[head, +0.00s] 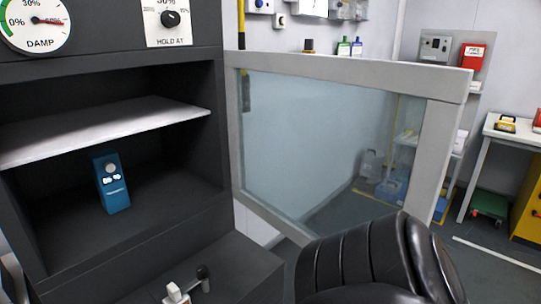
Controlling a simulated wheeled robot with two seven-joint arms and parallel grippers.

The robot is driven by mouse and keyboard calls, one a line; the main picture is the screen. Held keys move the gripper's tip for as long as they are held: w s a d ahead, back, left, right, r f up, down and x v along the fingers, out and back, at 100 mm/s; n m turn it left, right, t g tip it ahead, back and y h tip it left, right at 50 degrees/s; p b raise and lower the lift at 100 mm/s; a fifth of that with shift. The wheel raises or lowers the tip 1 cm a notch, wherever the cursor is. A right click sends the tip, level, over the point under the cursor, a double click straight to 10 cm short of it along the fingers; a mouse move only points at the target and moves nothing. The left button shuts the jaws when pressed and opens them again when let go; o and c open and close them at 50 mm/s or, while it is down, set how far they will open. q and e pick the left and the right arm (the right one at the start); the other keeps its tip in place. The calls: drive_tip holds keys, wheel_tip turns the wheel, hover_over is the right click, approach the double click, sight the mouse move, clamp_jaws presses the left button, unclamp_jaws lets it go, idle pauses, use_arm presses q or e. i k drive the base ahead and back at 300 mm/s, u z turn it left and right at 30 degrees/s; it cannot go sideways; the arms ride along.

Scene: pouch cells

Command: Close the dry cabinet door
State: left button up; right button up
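The dry cabinet (198,205) is dark grey and stands at the left, with its front open. Its door (448,91) has a light grey frame around a clear pane (310,135). The door stands wide open, reaching from the cabinet's right side out to the right. A black ribbed shape (375,262), which looks like part of my arm, is at the bottom right in front of the door's lower corner. It covers part of that corner. I see neither gripper clearly. A small pale piece with a dark knob (203,272) shows at the bottom; I cannot tell what it is.
Inside the cabinet are a white shelf (100,128) and, below it, a blue device (111,182). A gauge (38,24) and a dial (170,18) are above. A white table (515,132) and a yellow cabinet (525,205) stand at the far right. Floor shows right of the door.

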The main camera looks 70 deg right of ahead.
sight(446, 89)
drive_tip(key=u, duration=1.15)
drive_tip(key=k, duration=1.8)
drive_tip(key=z, duration=1.8)
drive_tip(key=i, duration=0.5)
drive_tip(key=z, duration=0.05)
